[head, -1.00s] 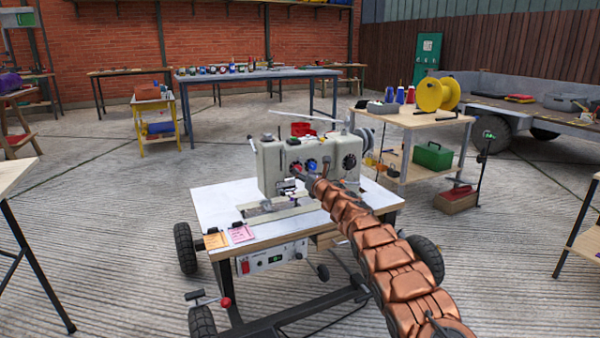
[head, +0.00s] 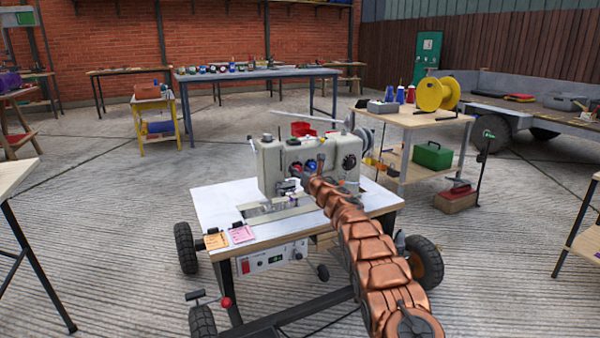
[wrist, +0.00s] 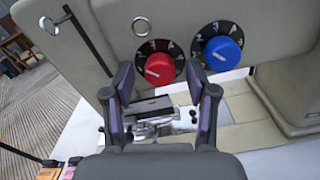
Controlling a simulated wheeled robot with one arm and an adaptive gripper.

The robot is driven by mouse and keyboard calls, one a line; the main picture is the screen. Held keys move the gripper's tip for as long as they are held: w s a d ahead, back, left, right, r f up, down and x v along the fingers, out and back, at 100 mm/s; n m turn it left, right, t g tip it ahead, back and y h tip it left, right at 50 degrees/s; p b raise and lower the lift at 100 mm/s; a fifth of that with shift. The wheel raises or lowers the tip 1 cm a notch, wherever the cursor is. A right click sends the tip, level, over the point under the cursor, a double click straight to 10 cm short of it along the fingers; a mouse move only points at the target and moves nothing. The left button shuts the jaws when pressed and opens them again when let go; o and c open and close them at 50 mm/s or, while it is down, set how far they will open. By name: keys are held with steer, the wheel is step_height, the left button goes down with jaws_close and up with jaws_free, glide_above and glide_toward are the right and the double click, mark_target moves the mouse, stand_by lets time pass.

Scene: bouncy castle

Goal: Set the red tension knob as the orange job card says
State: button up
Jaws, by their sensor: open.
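The red knob (wrist: 159,68) sits on the cream sewing machine's face, on a black dial with white numbers. A pale mark on it seems to point left and slightly down; the number there is unclear. My gripper (wrist: 160,77) is open, its two dark fingers either side of the red knob in the wrist view, with nothing between them; I cannot tell how far short of the knob the tips are. The orange job card (head: 216,240) is clipped at the table's front left edge; its writing is too small to read. Its edge shows in the wrist view (wrist: 48,173).
A blue knob (wrist: 222,54) on a similar dial is close to the right of the red one. A pink card (head: 242,233) is beside the orange card. A metal ring (wrist: 141,26) is above the red dial. The white tabletop (head: 215,205) is clear at left.

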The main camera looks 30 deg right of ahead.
jaws_close()
stand_by(0.6)
